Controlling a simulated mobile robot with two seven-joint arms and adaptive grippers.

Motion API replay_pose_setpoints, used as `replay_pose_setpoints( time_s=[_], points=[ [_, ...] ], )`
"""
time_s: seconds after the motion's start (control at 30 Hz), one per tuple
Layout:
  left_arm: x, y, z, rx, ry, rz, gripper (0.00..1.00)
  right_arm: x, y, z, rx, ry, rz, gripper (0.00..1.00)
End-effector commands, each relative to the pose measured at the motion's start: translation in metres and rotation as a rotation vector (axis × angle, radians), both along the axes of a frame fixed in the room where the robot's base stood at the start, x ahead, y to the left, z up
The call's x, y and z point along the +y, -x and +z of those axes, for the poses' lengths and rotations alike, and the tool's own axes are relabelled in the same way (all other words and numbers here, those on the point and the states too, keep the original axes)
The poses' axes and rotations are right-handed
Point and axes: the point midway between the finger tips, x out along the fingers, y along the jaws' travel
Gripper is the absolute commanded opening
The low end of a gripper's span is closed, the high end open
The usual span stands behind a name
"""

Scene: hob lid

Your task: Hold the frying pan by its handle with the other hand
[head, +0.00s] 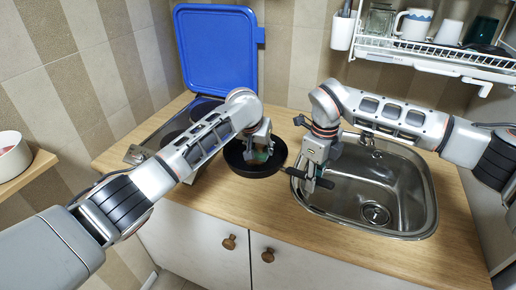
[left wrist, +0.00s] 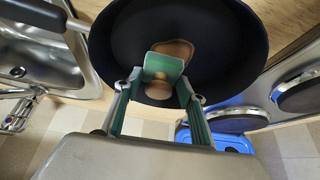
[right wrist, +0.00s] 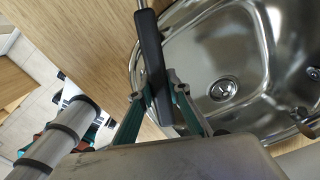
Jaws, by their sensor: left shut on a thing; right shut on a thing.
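The black frying pan (head: 239,166) sits on the worktop between the hob and the sink; the left wrist view shows its inside (left wrist: 220,45). Its black handle (right wrist: 150,50) points right, over the sink's rim. My right gripper (head: 315,180) is shut on the handle, with fingers on both sides of it in the right wrist view. My left gripper (head: 259,150) is over the pan, shut on a small green thing (left wrist: 163,66). A brown patch or piece (left wrist: 174,48) shows around the green thing; I cannot tell exactly what it is.
The hob (head: 150,145) is at the left, its blue lid (head: 217,50) standing open behind. The steel sink (head: 400,195) is at the right. A dish rack (head: 430,55) with mugs hangs above it. Bare worktop (head: 285,215) lies in front of the pan.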

Motion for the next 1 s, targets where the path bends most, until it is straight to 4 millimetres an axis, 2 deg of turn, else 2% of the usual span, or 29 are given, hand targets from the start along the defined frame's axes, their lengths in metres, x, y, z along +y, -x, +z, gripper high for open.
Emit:
replay_pose_setpoints(
  time_s=[0.47,1.0],
  points=[
    [0.026,0.024,-0.001,0.002,-0.003,0.000,0.17,0.000,-0.001,0.000,-0.001,0.000,-0.001,0.00],
    [-0.003,-0.002,-0.001,0.004,-0.001,0.001,0.16,0.000,-0.001,0.000,-0.001,0.000,-0.001,0.00]
  ],
)
